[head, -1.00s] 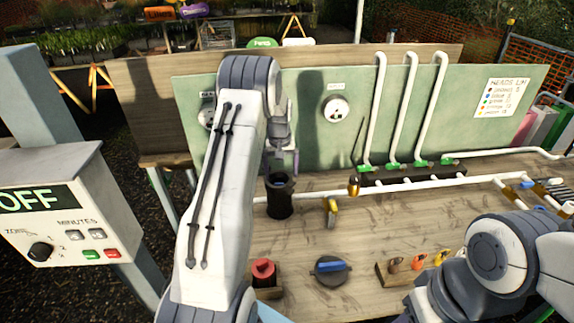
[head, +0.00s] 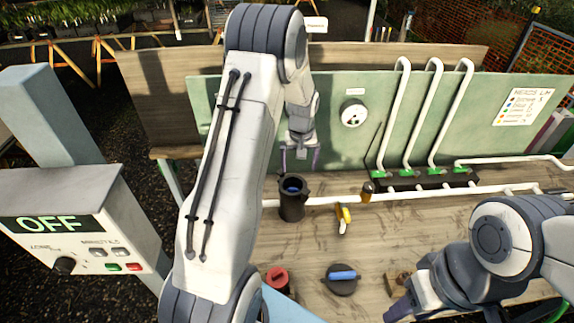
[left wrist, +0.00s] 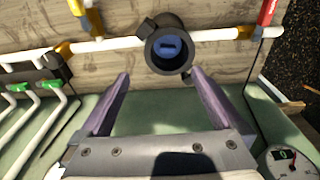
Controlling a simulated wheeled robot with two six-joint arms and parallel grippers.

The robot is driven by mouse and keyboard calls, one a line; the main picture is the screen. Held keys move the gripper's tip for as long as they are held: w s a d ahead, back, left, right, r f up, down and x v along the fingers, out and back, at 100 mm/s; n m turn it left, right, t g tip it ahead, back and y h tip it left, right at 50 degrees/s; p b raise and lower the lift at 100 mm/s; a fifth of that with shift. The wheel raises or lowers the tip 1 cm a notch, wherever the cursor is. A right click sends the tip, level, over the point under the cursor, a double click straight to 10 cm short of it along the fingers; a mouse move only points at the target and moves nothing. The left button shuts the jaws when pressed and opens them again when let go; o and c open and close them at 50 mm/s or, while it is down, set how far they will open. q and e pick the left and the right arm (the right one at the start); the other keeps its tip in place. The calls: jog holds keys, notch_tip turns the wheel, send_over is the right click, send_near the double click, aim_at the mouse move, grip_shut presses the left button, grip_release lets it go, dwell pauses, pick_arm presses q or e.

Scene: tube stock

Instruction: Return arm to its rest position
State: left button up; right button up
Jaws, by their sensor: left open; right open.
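My left arm rises in the head view. Its gripper (head: 300,158) hangs above the back of the bench, just behind a black cup-like holder (head: 292,203). In the left wrist view the gripper's two purple fingers (left wrist: 155,105) are wide apart with nothing between them. The black holder with a blue piece inside (left wrist: 167,48) lies just beyond the fingertips, apart from them. My right arm is folded at the lower right of the head view. Its gripper (head: 398,312) is partly visible at the bottom edge, low over the bench front.
A yellow-handled valve (head: 344,216), a black disc with a blue handle (head: 342,280) and a red knob (head: 278,280) are on the bench. A control box (head: 60,225) reading OFF stands left.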

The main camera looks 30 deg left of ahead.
pick_arm(q)
jog(key=s+d+r+m+b, duration=0.1)
jog(key=s+d+m+b, duration=0.15)
jog(key=d, duration=0.35)
jog(key=s+d+r+m+h+b, duration=0.1)
jog(key=s+d+r+m, duration=0.15)
jog(key=d, duration=0.45)
jog(key=s+d+r+m+b, duration=0.1)
jog(key=s+d+b, duration=0.1)
jog(key=s+d, duration=0.3)
jog(key=s+d+f+m+b, duration=0.1)
jog(key=s+d+m, duration=0.3)
jog(key=s, duration=0.6)
jog(key=s+d+m+g+b, duration=0.1)
jog(key=s+d+m+b, duration=0.3)
jog(key=s, duration=0.7)
jog(key=shift+s+d+f+m+h+b, duration=0.3)
jog(key=shift+d+f+h+b, duration=0.1)
jog(key=shift+d, duration=0.2)
pick_arm(e)
notch_tip(320, 180, down, 11)
jog(key=shift+d, duration=0.3)
